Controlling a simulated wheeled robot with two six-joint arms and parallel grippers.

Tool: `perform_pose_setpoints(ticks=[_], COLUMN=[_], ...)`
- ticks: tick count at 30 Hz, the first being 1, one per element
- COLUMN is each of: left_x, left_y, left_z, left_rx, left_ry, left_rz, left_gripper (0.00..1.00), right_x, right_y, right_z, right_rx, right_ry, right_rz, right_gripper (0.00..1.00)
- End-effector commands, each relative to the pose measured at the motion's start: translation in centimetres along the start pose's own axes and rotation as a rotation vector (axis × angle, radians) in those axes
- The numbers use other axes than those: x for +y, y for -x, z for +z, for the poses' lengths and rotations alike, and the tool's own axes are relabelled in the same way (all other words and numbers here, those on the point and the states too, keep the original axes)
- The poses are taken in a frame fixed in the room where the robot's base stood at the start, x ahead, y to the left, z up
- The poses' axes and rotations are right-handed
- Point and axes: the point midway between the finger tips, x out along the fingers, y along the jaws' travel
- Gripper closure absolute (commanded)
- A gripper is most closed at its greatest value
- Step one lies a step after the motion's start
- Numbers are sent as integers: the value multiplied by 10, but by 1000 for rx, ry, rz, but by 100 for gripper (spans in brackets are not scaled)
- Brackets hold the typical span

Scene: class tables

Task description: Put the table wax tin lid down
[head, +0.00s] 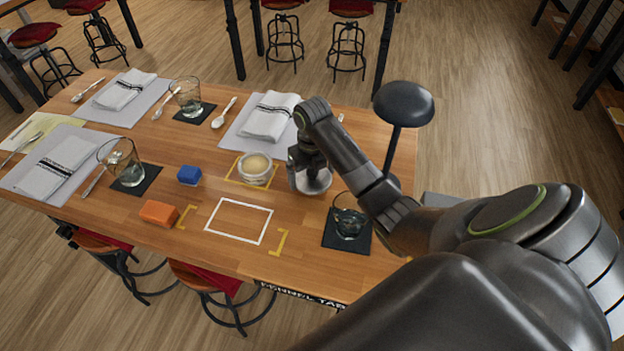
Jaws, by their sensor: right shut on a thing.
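The open wax tin (254,169), round with pale cream wax showing, stands inside a small yellow outline on the wooden table. My right gripper (310,174) is just to the right of the tin, pointing down and shut on the silvery round lid (317,184). The lid is partly hidden by the gripper, and I cannot tell whether it touches the table. My left gripper is not in view.
A white rectangle (239,221) and yellow corner marks frame bare table in front of the tin. A blue block (189,175) and an orange block (159,213) lie to the left. A glass (348,222) on a dark coaster and a dark lamp (403,104) stand right. Place mats with napkins lie behind.

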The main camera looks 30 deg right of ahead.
Motion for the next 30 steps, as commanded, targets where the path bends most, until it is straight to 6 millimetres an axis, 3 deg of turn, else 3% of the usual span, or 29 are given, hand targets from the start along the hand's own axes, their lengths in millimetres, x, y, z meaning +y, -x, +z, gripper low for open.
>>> perform_pose_setpoints(ticks=[6,16,17,18,30], left_x=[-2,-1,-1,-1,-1], left_y=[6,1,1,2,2], left_z=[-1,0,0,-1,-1], left_rx=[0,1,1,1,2], left_ry=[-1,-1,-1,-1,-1], left_rz=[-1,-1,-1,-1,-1], left_gripper=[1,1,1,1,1], right_x=[0,0,0,0,-1], right_y=[-22,-27,-27,-26,-14], right_z=[0,0,0,0,2], right_rx=[2,0,0,0,-5], right_ry=[0,0,0,0,0], right_rz=[0,0,0,0,-2], right_gripper=[30,30,5,0,0])
